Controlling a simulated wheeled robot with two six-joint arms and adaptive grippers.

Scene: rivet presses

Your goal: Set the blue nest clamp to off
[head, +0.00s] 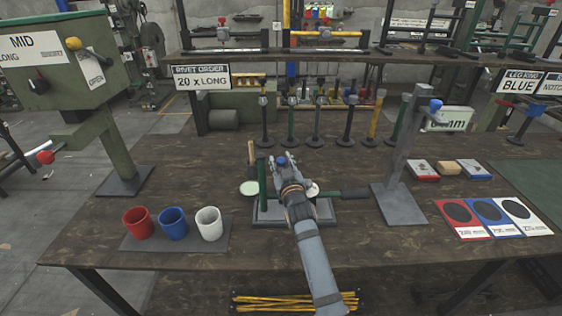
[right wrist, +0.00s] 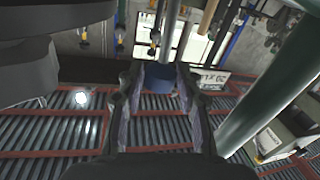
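A grey fixture base (head: 268,213) stands at the middle of the bench. It has an upright green post and a green-handled bar (head: 354,193) sticking out to the right. A blue knob (head: 281,160) shows at the tips of my right gripper (head: 284,166). My right gripper and forearm hide much of the fixture. No clamp labels or markings are readable. My left gripper is out of view.
Red, blue and white cups (head: 173,223) stand on a mat at front left. A grey post with a blue knob (head: 434,105) stands at right, beside coloured cards (head: 490,214). A green MID LONG machine (head: 50,75) is at left. Upright tools (head: 318,120) line the back.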

